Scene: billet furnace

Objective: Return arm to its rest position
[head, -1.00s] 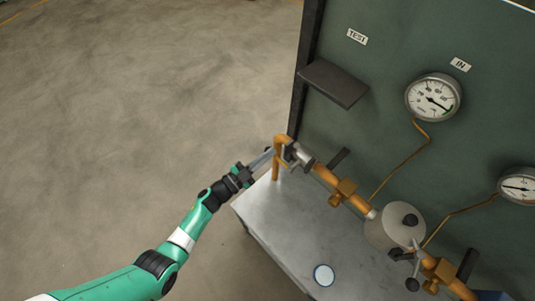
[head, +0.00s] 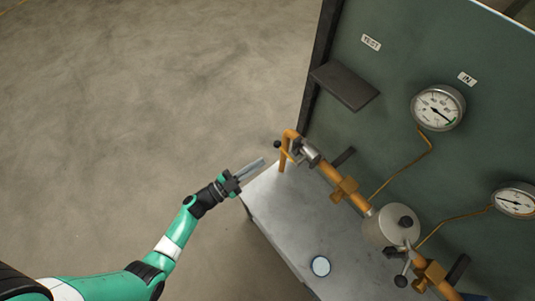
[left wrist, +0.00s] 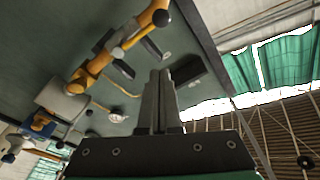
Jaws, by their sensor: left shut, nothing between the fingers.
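My left arm is green and comes in from the lower left of the head view. Its gripper (head: 250,168) is shut and empty, apart from the pipework and beyond the table's left corner. In the left wrist view, the two fingers (left wrist: 158,95) lie together with nothing between them. The nearest fitting is the orange pipe end (head: 287,148) with a silver valve (head: 308,154), just right of the gripper. My right gripper does not show in these views.
Behind stands a green panel (head: 440,60) with gauges (head: 438,107) and a dark shelf (head: 344,85). The floor at left is clear.

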